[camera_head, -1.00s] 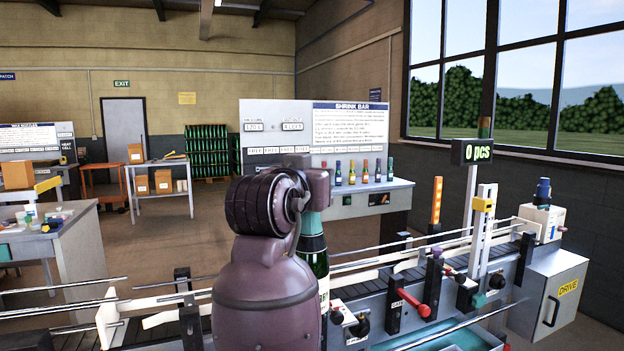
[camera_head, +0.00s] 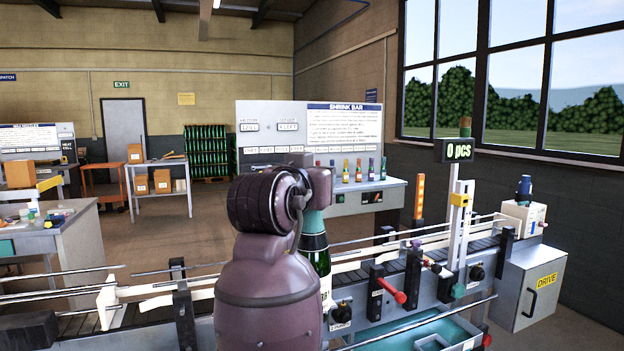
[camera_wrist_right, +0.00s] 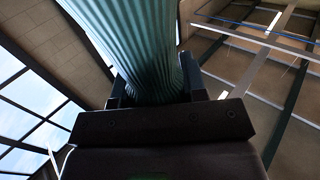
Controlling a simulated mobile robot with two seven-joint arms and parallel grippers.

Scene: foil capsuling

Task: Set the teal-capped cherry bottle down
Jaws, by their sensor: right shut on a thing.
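The teal-capped bottle (camera_head: 317,257) is dark green glass with a pale label low down. It looks upright at the near side of the conveyor (camera_head: 400,272). My right arm hides its left side and base, so I cannot tell whether it touches anything below. My right gripper (camera_wrist_right: 155,92) is shut around the ribbed teal cap (camera_wrist_right: 140,45), which fills the upper middle of the right wrist view. In the head view my arm mostly covers that gripper. My left gripper is not in view.
The conveyor carries guide rails (camera_head: 375,238), a red-handled clamp (camera_head: 391,290) and a counter post (camera_head: 459,210). A drive box (camera_head: 532,290) stands at its right end. Several small bottles (camera_head: 358,171) line the shrink bar bench (camera_head: 392,187). A teal tray (camera_head: 430,335) lies in front.

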